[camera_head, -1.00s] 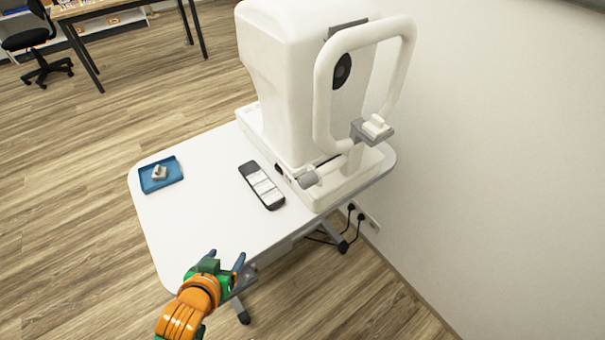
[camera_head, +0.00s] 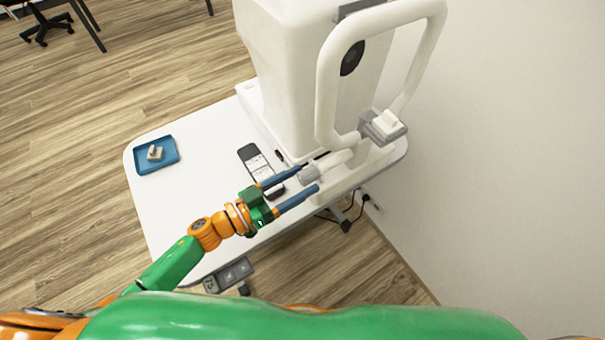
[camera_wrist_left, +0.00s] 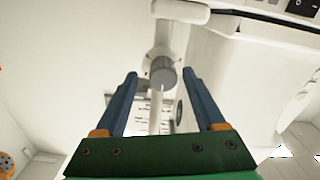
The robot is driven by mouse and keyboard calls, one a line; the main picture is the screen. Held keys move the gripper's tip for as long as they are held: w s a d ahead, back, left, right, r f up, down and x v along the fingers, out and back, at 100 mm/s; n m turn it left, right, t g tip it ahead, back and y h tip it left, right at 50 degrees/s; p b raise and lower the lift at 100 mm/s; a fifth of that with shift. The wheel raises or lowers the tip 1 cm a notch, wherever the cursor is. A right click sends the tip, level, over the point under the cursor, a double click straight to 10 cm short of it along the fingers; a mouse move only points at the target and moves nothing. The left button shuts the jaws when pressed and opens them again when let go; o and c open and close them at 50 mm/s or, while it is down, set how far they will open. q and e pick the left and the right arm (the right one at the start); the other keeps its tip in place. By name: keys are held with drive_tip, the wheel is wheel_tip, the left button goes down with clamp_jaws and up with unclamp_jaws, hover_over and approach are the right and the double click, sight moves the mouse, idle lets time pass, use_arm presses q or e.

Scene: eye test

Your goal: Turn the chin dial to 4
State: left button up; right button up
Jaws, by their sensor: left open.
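The chin dial (camera_head: 309,174) is a grey knob on the end of a white bar below the chin rest of the white eye-test machine (camera_head: 290,80). In the head view my left gripper (camera_head: 309,178) is open, its blue fingertips just at the dial, one toward each side of it. In the left wrist view the dial (camera_wrist_left: 162,72) shows between and beyond the two open fingers (camera_wrist_left: 158,76), with space on both sides. I cannot make out any number on the dial. My right gripper is not in view.
The machine stands on a white table (camera_head: 180,220). A blue tray (camera_head: 168,166) with a small item (camera_head: 154,153) is at the left, and a dark remote-like device (camera_head: 248,154) lies near my left gripper. A grey chin rest (camera_head: 383,127) juts out above the dial. A wall is at the right.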

use_arm(q)
drive_tip(key=shift+w+d, duration=0.4)
drive_tip(key=shift+w+d+f, duration=0.1)
drive_tip(key=shift+w+f, duration=0.1)
drive_tip(key=shift+w, duration=0.05)
drive_tip(key=shift+s+r, duration=0.1)
drive_tip(key=c, duration=0.4)
clamp_jaws()
drive_tip(key=m, duration=0.5)
drive_tip(key=shift+m, duration=0.4)
drive_tip(key=m+b, duration=0.1)
drive_tip(key=m, duration=0.5)
